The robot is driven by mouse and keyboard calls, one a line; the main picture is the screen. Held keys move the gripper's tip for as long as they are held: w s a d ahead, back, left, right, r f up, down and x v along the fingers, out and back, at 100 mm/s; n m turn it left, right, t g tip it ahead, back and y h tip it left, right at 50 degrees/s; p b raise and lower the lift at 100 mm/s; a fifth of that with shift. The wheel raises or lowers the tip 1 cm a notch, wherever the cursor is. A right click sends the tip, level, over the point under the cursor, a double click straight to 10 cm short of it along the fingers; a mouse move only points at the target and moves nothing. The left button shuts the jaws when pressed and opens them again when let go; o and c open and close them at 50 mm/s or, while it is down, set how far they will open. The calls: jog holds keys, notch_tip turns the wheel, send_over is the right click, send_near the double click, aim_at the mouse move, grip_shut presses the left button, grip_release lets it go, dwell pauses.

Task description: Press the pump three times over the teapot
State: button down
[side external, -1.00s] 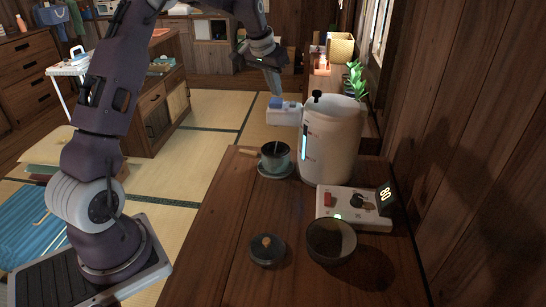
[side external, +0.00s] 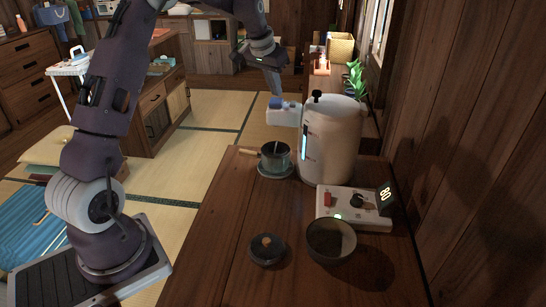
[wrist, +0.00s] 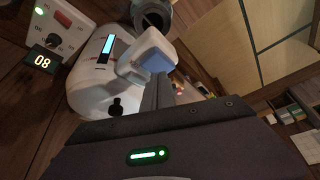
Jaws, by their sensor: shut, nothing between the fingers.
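The white water dispenser (side external: 332,145) stands on the wooden table. Its white pump head (side external: 284,117) juts out to the left with a blue button (side external: 276,104) on top; the button also shows in the wrist view (wrist: 157,63). The small dark green teapot (side external: 274,157) sits below the pump head on a round coaster (side external: 275,172), its light handle pointing left. My gripper (side external: 275,94) points down with its fingers shut and empty, the tips at the blue button. I cannot tell whether they touch it. The wrist view shows only part of the teapot (wrist: 152,14).
A control box (side external: 352,210) with a red switch, a dial and a display reading 80 stands in front of the dispenser. A dark bowl (side external: 330,241) and a round lid (side external: 267,249) lie near the front. The table's left front area is clear.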

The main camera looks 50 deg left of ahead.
jog(key=shift+f, duration=0.1)
jog(key=shift+f, duration=1.25)
jog(key=shift+r, duration=1.3)
jog(key=shift+f, duration=0.1)
jog(key=shift+f, duration=1.15)
jog(key=shift+r, duration=1.25)
